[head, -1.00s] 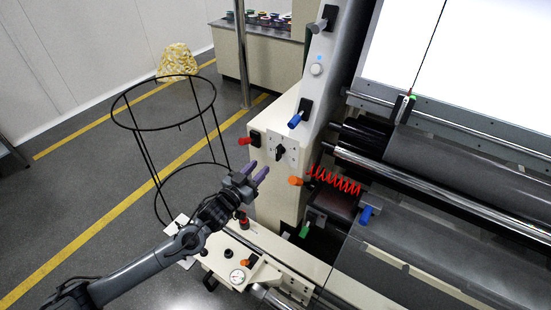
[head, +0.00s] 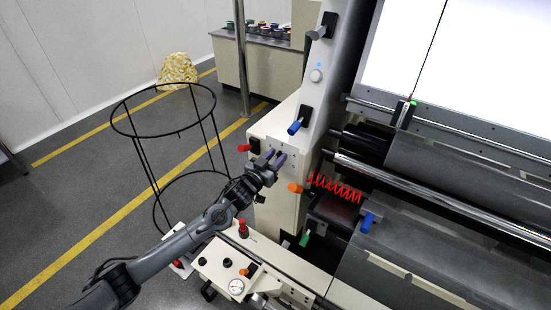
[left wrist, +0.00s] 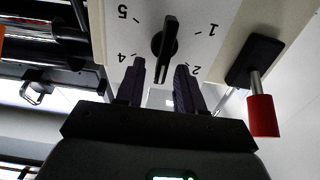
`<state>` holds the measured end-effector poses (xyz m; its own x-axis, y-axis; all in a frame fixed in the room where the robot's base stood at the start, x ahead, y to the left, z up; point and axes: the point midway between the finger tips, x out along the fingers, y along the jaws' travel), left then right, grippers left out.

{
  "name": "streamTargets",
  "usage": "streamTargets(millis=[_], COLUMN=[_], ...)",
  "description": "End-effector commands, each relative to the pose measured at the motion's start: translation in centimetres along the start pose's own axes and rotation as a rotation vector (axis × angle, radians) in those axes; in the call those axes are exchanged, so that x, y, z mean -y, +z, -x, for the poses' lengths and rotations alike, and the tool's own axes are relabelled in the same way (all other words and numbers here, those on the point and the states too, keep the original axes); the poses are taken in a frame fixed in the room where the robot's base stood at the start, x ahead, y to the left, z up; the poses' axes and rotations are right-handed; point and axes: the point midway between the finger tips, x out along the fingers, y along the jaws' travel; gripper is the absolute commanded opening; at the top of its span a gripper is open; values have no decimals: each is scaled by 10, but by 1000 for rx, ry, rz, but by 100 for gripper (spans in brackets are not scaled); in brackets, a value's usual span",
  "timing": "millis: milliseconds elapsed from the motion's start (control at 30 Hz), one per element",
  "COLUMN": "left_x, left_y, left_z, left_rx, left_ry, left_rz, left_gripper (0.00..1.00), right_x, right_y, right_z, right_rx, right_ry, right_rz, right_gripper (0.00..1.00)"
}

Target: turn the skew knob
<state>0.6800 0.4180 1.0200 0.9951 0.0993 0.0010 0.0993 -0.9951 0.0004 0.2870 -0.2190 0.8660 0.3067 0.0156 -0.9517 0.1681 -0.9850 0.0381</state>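The skew knob (left wrist: 165,42) is a black pointer knob on a white dial plate (left wrist: 203,12) marked with numbers; 1, 2, 4 and 5 show in the left wrist view. Its long grip stands nearly upright in that view. My left gripper (left wrist: 159,68) is open, with its two dark purple fingers apart. The grip's lower end shows between the fingertips, with gaps on both sides. In the head view my left gripper (head: 275,157) is in front of the dial plate and hides the knob. My right gripper is not in view.
A red-tipped lever (left wrist: 262,113) stands right of the plate in the wrist view. An orange knob (head: 295,188), a blue-tipped lever (head: 295,127) and a red coiled hose (head: 335,187) are near in the head view. A black wire stand (head: 150,135) is left of the machine.

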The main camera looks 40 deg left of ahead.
Motion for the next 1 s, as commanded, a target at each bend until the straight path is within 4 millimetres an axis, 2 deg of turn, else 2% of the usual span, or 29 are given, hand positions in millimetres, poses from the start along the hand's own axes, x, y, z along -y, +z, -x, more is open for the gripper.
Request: streamTargets(millis=[300, 567, 1000], left_x=[0, 0, -1], left_y=[0, 0, 0], left_z=[-2, -1, -1], left_rx=[1, 1, 1], left_ry=[0, 0, 0], left_rz=[0, 0, -43], left_gripper=[37, 0, 0], right_x=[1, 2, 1], right_y=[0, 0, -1], right_z=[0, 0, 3], right_rx=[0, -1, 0], right_ry=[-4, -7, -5], right_rz=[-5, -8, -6], right_gripper=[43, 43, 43])
